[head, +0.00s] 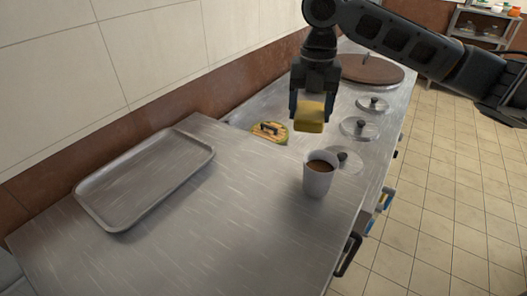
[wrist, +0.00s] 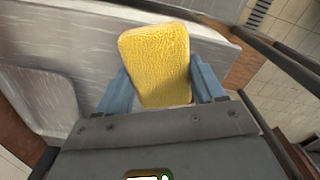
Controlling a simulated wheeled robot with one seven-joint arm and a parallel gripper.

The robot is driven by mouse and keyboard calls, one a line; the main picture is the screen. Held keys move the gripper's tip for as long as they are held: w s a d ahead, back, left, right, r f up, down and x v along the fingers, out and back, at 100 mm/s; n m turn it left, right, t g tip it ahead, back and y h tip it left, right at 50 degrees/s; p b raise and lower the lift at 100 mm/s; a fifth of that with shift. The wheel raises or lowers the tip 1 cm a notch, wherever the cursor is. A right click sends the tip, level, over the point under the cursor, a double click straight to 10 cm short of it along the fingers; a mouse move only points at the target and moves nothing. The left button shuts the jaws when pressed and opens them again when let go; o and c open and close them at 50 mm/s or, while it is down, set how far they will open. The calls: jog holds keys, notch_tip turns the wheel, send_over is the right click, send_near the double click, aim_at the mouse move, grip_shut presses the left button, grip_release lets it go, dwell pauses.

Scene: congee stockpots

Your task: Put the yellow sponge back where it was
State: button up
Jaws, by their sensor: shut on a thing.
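The yellow sponge (head: 309,117) is held in my gripper (head: 313,100), above the steel counter (head: 250,215). In the wrist view the sponge (wrist: 160,62) stands out between the two blue-grey fingers of my gripper (wrist: 163,88), which are shut on its sides. In the head view it appears above and behind the white cup, clear of the surface. The frames do not mark where the sponge was before.
A metal tray (head: 150,178) lies at left. A white cup of brown liquid (head: 318,178) stands near the right edge. A yellow-green round item with a dark handle (head: 270,131), steel lids (head: 360,127) and a brown lid (head: 370,69) are further back. The counter's middle is clear.

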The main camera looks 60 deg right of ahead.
jog(key=p, duration=0.2)
send_over(261, 163)
notch_tip(261, 163, down, 6)
jog(key=shift+f, duration=2.3)
jog(key=shift+f, duration=0.15)
jog(key=o, duration=1)
notch_tip(261, 163, up, 12)
jog(key=shift+b, duration=0.3)
jog(key=shift+s, duration=0.1)
